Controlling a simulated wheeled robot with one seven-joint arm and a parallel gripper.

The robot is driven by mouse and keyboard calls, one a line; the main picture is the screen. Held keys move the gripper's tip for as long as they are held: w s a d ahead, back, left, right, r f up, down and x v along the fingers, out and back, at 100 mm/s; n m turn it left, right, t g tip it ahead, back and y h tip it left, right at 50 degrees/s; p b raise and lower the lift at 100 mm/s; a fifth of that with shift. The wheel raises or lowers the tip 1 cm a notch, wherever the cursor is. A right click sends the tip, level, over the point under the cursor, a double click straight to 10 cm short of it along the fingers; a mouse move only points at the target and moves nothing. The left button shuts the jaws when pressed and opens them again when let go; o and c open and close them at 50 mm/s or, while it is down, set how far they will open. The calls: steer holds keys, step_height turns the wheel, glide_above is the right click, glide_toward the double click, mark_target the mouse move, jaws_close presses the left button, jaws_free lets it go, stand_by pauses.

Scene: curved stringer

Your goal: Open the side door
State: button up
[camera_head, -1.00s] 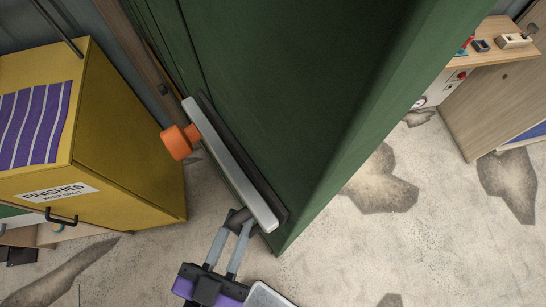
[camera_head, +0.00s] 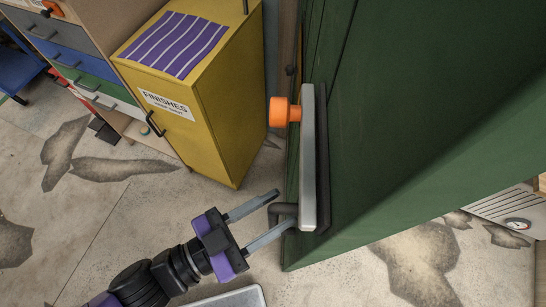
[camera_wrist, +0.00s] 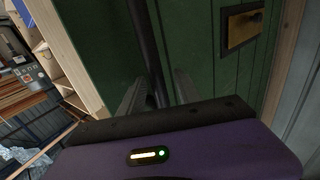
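The green side door (camera_head: 400,130) fills the right of the head view, and it also shows in the wrist view (camera_wrist: 95,45). On its face are a long pale grey bar (camera_head: 308,160), an orange knob (camera_head: 280,112) and a dark bent handle end (camera_head: 281,209) low down. My gripper (camera_head: 286,208) is at this lower end, fingers spread apart. In the wrist view a dark upright bar (camera_wrist: 147,45) runs between the two fingers (camera_wrist: 160,85). I cannot tell whether a finger touches it. How far the door stands open is unclear.
A yellow cabinet (camera_head: 228,115) marked FINISHES stands left of the door, close to my gripper. Behind it is a unit of coloured drawers (camera_head: 75,60). Cracked concrete floor (camera_head: 80,235) lies open at the lower left. A brass plate (camera_wrist: 243,25) shows in the wrist view.

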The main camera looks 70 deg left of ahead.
steer(key=shift+s+f, duration=0.1)
steer(key=shift+f, duration=0.05)
steer(key=b+v, duration=0.2)
steer(key=v, duration=0.5)
steer(key=shift+s, duration=0.3)
steer(key=shift+d, duration=0.1)
